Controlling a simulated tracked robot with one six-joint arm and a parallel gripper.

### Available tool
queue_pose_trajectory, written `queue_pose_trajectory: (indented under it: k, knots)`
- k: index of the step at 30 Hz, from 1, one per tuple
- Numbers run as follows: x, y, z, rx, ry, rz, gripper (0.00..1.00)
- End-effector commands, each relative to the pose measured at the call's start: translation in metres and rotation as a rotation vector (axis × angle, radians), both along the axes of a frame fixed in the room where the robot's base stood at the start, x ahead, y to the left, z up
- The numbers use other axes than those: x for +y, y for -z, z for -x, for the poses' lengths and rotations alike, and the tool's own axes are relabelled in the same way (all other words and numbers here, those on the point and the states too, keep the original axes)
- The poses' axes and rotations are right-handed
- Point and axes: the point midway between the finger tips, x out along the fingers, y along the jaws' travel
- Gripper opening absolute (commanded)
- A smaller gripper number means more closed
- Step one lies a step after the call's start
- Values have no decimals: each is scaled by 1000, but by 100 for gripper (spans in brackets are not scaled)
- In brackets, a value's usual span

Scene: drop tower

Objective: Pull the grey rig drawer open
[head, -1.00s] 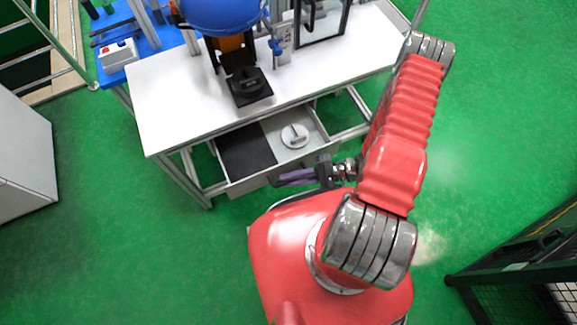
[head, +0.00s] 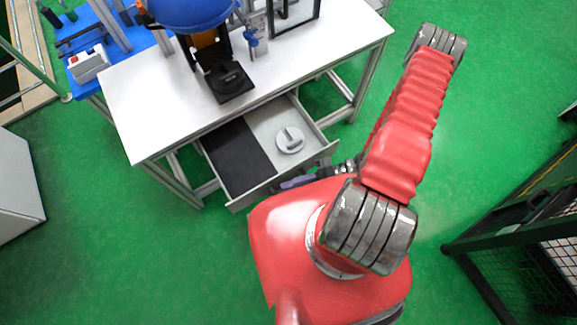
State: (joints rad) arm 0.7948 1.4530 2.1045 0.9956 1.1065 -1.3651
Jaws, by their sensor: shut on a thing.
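The grey rig drawer (head: 259,112) stands pulled out from under the white bench top in the head view. Its inside shows a black mat (head: 236,158) on the left and a pale floor on the right with a round grey piece (head: 290,140) on it. My gripper (head: 297,182) is at the drawer's front panel, low in the view, and is shut on the drawer's handle. The handle itself is mostly hidden by the gripper and my red arm.
The white bench (head: 165,108) carries a drop rig with a blue dome (head: 190,12) and black base (head: 230,82). A dark-framed mesh fence (head: 505,250) stands at right, a grey cabinet (head: 15,190) at left.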

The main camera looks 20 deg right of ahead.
Motion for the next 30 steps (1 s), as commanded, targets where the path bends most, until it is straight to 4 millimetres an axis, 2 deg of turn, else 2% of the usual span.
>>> queue_pose_trajectory:
  k: [1,8,22,30]
  knots:
    - [-4,1,-4,-7,5,9,14]
    - [-2,1,-2,-4,1,4,31]
    - [-2,0,-1,-3,0,2,31]
    - [-19,-4,0,-5,0,2,31]
